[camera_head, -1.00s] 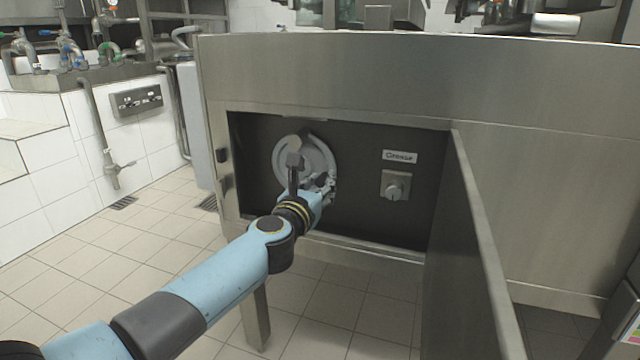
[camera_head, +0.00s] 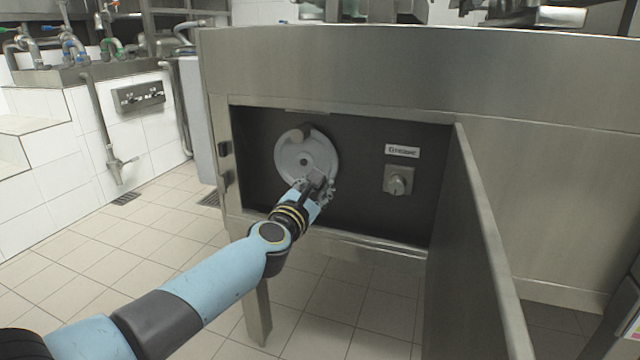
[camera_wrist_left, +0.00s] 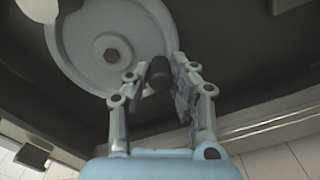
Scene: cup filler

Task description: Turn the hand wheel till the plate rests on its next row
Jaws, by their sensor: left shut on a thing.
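The hand wheel (camera_head: 292,160) is a grey disc with a round hub on the dark panel of an open compartment. My left gripper (camera_head: 319,181) is at the wheel's lower right rim. In the left wrist view, the wheel (camera_wrist_left: 85,35) fills the upper left, and my left gripper (camera_wrist_left: 160,78) has its fingers on either side of a small dark grip (camera_wrist_left: 158,73) near the rim. It is shut on that grip. The plate and its rows cannot be made out. My right gripper is not in view.
A knob on a square plate (camera_head: 397,181) sits right of the wheel under a small label (camera_head: 402,151). The open door (camera_head: 480,240) stands out at the compartment's right. Pipes and taps (camera_head: 65,45) are at the far left. Tiled floor (camera_head: 150,240) is clear at left.

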